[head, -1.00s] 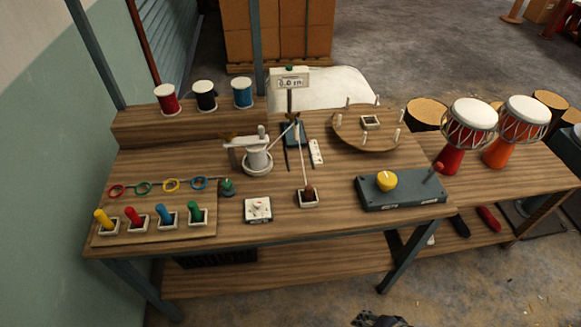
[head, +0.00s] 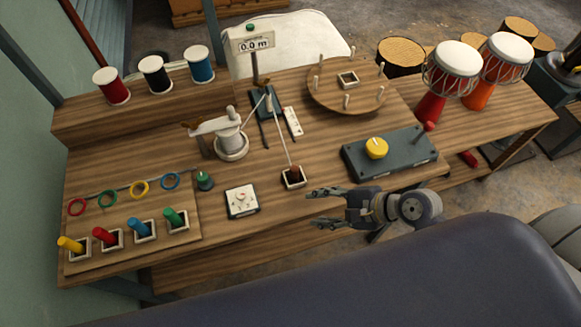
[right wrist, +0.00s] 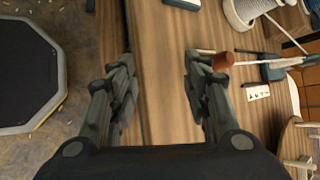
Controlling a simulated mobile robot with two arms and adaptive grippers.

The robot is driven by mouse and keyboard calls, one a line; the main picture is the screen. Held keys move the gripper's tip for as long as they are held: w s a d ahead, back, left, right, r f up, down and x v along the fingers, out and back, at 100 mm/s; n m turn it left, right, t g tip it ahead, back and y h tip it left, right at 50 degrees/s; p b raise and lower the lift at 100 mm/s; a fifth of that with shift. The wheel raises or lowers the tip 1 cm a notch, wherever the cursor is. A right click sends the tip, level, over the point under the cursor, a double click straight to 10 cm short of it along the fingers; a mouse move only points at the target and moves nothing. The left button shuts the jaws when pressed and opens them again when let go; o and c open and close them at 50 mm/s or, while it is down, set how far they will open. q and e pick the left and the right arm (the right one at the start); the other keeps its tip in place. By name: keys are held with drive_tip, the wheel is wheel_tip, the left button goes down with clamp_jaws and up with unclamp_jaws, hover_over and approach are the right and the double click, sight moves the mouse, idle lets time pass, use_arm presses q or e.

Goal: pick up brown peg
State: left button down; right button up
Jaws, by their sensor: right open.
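The brown peg (head: 295,169) stands in a small white-rimmed square socket (head: 293,181) near the front of the workbench, with a pale cord running up from it. My right gripper (head: 324,207) is open and empty, to the right of and nearer the front than the peg, by the bench's front edge. In the right wrist view the brown peg (right wrist: 222,62) shows just beyond the right-hand finger, outside the gap between the fingers (right wrist: 157,66). Bare wood and the bench edge lie between the fingers. My left gripper is not in view.
A grey box with a yellow knob (head: 376,148) stands right of the peg. A white square plate (head: 242,201) and a spool winder (head: 231,144) are to its left. Coloured pegs (head: 174,219) stand at the left front. A dark octagonal platform (right wrist: 25,75) is on the floor.

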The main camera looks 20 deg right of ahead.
drive_tip(key=m, duration=0.1)
drive_tip(key=m+t+y, duration=0.2)
drive_tip(key=m+t, duration=0.1)
drive_tip(key=m, duration=0.6)
approach(297, 169)
drive_tip(key=a, duration=0.1)
drive_tip(key=x, duration=0.4)
drive_tip(key=shift+w+a+r+p, duration=0.1)
drive_tip(key=shift+w+a+p, duration=0.15)
drive_tip(key=shift+w+p, duration=0.15)
drive_tip(key=shift+d+f+p+x, duration=0.1)
drive_tip(key=shift+p+x, duration=0.05)
drive_tip(key=shift+x, duration=0.75)
drive_tip(key=shift+d+f+p+x, duration=0.1)
drive_tip(key=shift+f+x, duration=0.05)
drive_tip(key=shift+x, duration=0.8)
drive_tip(key=shift+d+f+p+x, duration=0.1)
drive_tip(key=shift+p+x, duration=0.05)
drive_tip(key=shift+x, duration=0.75)
drive_tip(key=c, duration=1)
